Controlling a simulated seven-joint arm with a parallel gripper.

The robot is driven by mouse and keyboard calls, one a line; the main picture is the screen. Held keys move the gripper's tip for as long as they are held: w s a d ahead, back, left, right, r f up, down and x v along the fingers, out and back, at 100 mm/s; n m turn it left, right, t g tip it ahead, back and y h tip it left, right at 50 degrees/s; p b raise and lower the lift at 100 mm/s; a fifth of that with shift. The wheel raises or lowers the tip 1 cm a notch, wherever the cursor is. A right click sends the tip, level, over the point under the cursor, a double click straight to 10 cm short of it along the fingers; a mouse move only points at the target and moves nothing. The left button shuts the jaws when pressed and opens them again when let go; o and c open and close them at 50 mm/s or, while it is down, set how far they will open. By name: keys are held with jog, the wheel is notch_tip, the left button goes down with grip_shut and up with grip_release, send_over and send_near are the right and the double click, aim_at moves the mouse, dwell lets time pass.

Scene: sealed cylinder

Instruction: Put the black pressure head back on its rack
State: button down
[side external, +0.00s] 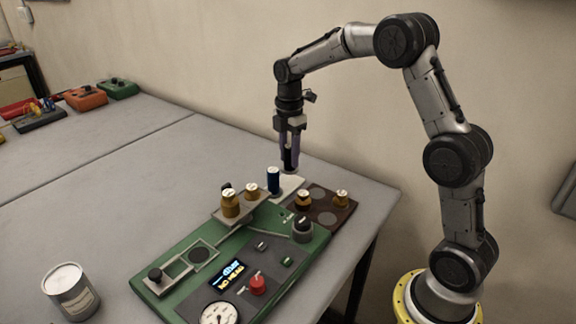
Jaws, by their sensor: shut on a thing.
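My gripper (289,160) points straight down above the back of the green panel. It is shut on the black pressure head (289,167), a small dark cylinder that shows at the fingertips. The fingers hide much of it. A pale plate (294,184), which seems to be the rack, lies below it.
The green panel (315,247) carries a grey stand (247,212) with brass-coloured pieces, a black-topped cylinder (303,229), a red knob (258,285), a gauge (219,314) and a lit display (228,273). A brown board (325,213) holds brass pieces. A can (70,292) stands at front left.

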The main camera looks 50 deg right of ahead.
aim_at(288, 166)
jog(key=shift+w+d+f, duration=0.1)
jog(key=shift+w+f, duration=0.05)
jog(key=shift+f, duration=0.8)
jog(key=shift+w+f, duration=0.15)
jog(key=shift+f, duration=0.75)
jog(key=shift+f, duration=0.15)
jog(key=c, duration=0.5)
grip_release()
